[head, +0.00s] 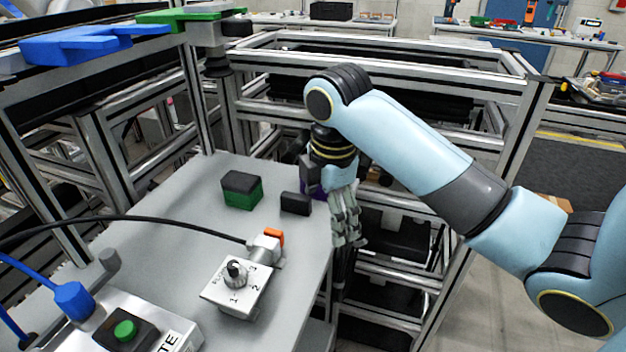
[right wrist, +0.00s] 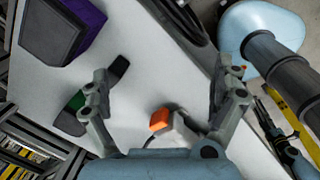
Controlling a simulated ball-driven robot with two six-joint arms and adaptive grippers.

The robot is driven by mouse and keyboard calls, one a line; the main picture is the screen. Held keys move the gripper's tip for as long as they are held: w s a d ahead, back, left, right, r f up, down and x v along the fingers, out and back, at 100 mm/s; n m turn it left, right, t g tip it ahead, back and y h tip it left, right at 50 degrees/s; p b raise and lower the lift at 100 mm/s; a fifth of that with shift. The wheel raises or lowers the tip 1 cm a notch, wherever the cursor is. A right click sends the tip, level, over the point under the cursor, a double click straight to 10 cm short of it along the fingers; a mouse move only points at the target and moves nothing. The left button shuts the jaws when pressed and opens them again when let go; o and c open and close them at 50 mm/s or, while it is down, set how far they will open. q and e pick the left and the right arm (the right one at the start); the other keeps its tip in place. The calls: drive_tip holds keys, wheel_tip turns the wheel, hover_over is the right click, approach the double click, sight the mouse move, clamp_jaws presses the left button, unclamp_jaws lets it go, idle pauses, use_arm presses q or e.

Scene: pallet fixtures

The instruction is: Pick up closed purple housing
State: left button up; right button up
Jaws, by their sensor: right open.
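The closed purple housing (head: 309,182) is at the table's far right edge in the head view, partly hidden behind my right wrist. In the right wrist view, the purple housing (right wrist: 88,22) with its black top is at the upper left, outside the jaws and apart from them. My right gripper (head: 346,238) points down beside the table's right edge, nearer the camera than the housing. In the right wrist view, its two fingers (right wrist: 160,75) are spread wide with nothing held between them. My left gripper is in neither view.
A green housing with a black top (head: 242,192) and a small black block (head: 296,203) stand on the grey table (head: 190,192). A numbered rotary switch (head: 236,286) with an orange-tipped connector (head: 272,238) is nearer. Metal frames (head: 460,80) stand behind and right.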

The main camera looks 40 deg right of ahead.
drive_tip(key=w+d+r+n, duration=0.2)
drive_tip(key=w, duration=0.1)
drive_tip(key=w+d+r+n+g, duration=0.1)
drive_tip(key=w+d+r+n, duration=0.1)
drive_tip(key=w+r+n, duration=0.1)
drive_tip(key=w+d+r+n, duration=0.3)
drive_tip(key=shift+w+r+y, duration=0.1)
drive_tip(key=shift+w+y, duration=0.2)
drive_tip(key=shift+y, duration=0.1)
drive_tip(key=shift+w+d+r+n, duration=0.1)
drive_tip(key=shift+d+r+n, duration=0.05)
drive_tip(key=shift+n, duration=0.15)
drive_tip(key=b, duration=0.4)
approach(320, 195)
drive_tip(key=w+d+f, duration=0.1)
drive_tip(key=w+f, duration=0.1)
drive_tip(key=shift+w+d, duration=0.4)
drive_tip(key=shift+f, duration=2.85)
drive_tip(key=c, duration=1.3)
